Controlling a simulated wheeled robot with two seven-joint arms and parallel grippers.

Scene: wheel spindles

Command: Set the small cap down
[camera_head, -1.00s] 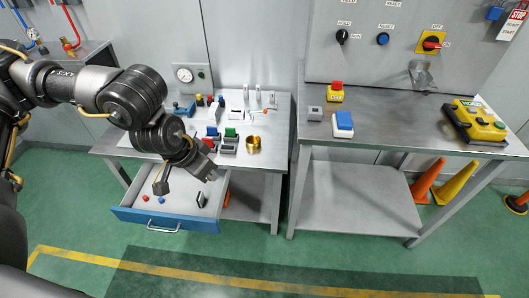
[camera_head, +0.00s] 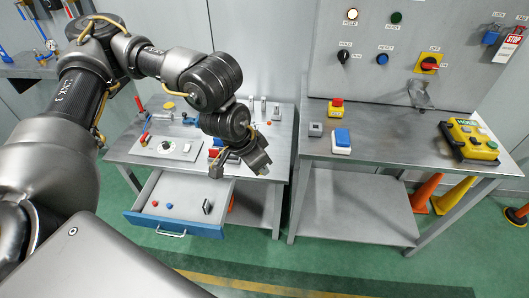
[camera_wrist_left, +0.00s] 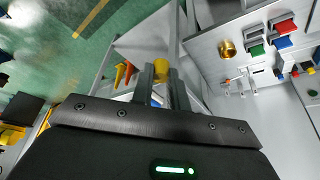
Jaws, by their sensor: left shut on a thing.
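My left gripper (camera_head: 242,164) is over the front right part of the left bench, above and to the right of the open drawer. In the left wrist view, its two fingers (camera_wrist_left: 161,88) are shut on a small yellow cap (camera_wrist_left: 161,70), which shows between the fingertips. The head view does not clearly show the cap. A brass cup (camera_wrist_left: 227,48) stands on the bench beside the gripper in the wrist view, apart from the fingers. My right gripper is not in view.
The blue-fronted drawer (camera_head: 177,225) is open and holds a few small parts. Red, green and blue blocks (camera_wrist_left: 285,27) stand on the left bench.

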